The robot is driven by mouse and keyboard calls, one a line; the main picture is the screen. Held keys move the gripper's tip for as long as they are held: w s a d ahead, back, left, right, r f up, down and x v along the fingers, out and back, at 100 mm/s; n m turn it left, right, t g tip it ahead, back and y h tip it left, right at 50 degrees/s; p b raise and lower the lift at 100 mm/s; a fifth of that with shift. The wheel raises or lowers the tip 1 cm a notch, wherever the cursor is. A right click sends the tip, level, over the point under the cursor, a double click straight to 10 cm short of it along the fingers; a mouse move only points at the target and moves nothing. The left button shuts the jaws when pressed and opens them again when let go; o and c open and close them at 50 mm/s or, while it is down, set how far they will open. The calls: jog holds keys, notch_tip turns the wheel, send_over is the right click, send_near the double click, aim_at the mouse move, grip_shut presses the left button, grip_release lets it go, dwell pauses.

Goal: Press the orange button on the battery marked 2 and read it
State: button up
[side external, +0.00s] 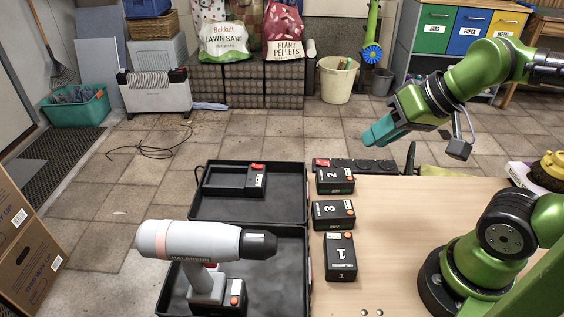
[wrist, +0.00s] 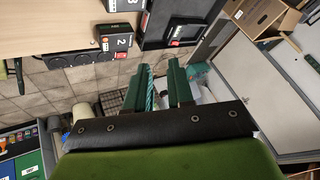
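The battery marked 2 (side external: 335,181) is a black block with a white numeral and a small orange button, lying on the wooden table near its far left corner. It also shows in the wrist view (wrist: 117,41). The batteries marked 3 (side external: 332,214) and 1 (side external: 340,259) lie nearer the camera in the same column. My gripper (side external: 378,136), with teal fingers, is in the air beyond and right of battery 2, touching nothing. In the wrist view its fingers (wrist: 159,67) stand apart with an empty gap between them. Any charge reading is too small to make out.
A black open case (side external: 190,207) left of the table holds a charger (side external: 234,180) and a grey drill (side external: 200,241) with a battery at its foot. A dark strip with round pads (side external: 372,166) lies along the table's far edge. The table (side external: 410,235) right of the batteries is clear.

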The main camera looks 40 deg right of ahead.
grip_shut()
dwell(1.1)
